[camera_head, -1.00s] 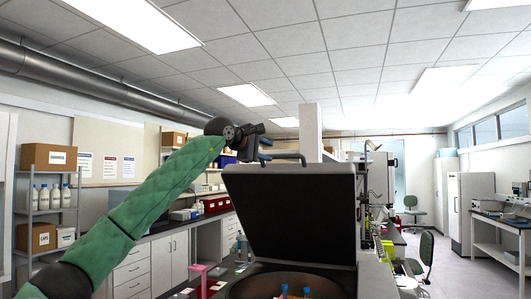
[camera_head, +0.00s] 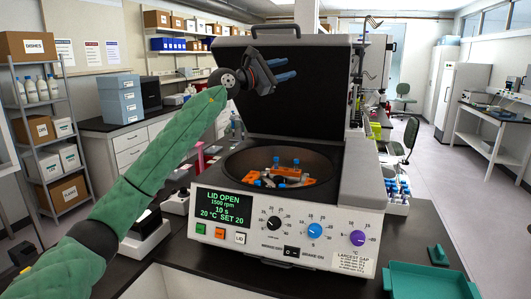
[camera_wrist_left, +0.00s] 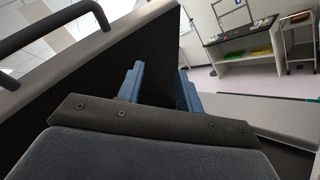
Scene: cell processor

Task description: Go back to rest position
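My left gripper (camera_head: 286,69) is raised in front of the open black lid of the centrifuge (camera_head: 230,205), above its bowl. Its two blue fingers stand apart with nothing between them; they also show in the left wrist view (camera_wrist_left: 158,88), close to the dark lid (camera_wrist_left: 95,78). The centrifuge bowl (camera_head: 235,165) holds an orange rotor (camera_head: 260,175) with several blue-capped tubes. The display reads LID OPEN. My right gripper is not in view.
A rack of blue-capped tubes (camera_head: 398,190) stands right of the centrifuge. A teal tray (camera_head: 425,281) lies at the front right of the dark bench. A shelf unit (camera_head: 47,140) stands at the left. The lid's handle (camera_wrist_left: 60,22) is near the left gripper.

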